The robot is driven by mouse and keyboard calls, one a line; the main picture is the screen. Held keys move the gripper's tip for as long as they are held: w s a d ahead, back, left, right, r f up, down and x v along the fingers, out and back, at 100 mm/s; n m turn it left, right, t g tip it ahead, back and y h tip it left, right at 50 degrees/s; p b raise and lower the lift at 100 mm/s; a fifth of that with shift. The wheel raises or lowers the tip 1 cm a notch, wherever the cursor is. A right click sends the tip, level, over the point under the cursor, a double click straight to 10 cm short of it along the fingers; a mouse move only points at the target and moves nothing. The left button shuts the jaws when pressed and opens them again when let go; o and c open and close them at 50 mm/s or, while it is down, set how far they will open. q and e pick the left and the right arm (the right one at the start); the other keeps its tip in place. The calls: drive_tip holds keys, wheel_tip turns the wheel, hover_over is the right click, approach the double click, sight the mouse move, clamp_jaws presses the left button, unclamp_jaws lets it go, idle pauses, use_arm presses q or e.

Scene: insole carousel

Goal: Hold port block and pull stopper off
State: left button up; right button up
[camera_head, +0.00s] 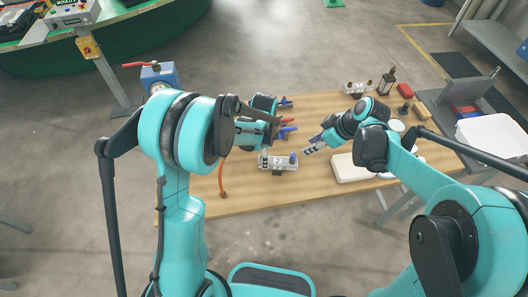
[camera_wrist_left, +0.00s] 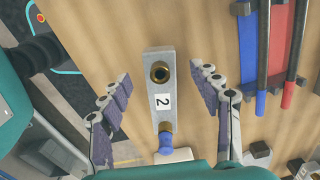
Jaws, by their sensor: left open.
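The port block (camera_head: 283,165), a grey block labelled 2, lies on the wooden table. It shows in the left wrist view (camera_wrist_left: 174,78) with a brass-rimmed hole at one end. A blue stopper (camera_wrist_left: 166,145) sits at its other end, and it also shows in the head view (camera_head: 293,157). My left gripper (camera_wrist_left: 161,75) is open, with one finger on each side of the block and visible gaps to it. In the head view the left gripper (camera_head: 264,155) is at the block's left end. My right gripper (camera_head: 308,151) is to the right of the stopper, apart from it; its jaw opening is too small to tell.
Blue- and red-handled tools (camera_head: 287,130) lie behind the block. A white slab (camera_head: 350,170) lies to the right. Another grey block (camera_head: 356,88) and a dark bottle-like object (camera_head: 386,82) stand at the back. A white bin (camera_head: 490,135) is at the far right.

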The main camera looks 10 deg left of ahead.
use_arm(q)
wheel_tip(320, 180, down, 6)
drive_tip(key=shift+f, duration=0.25)
clamp_jaws()
idle(0.3)
use_arm(e)
drive_tip(key=shift+o, duration=0.7)
drive_tip(key=w+a+n+h, duration=0.1)
drive_tip(key=n, duration=0.1)
drive_tip(key=a+f+n+g+h, duration=0.1)
drive_tip(key=a+n, duration=0.1)
drive_tip(key=w+a+n+g+h, duration=0.1)
drive_tip(key=h, duration=0.1)
drive_tip(key=shift+w+a+f+n, duration=0.2)
drive_tip(key=shift+w+a+n, duration=0.15)
drive_tip(key=shift+n, duration=0.05)
drive_tip(key=shift+w+a+r+n+h, duration=0.1)
drive_tip(key=shift+w+a+n+h, duration=0.2)
drive_tip(key=shift+n+h, duration=0.3)
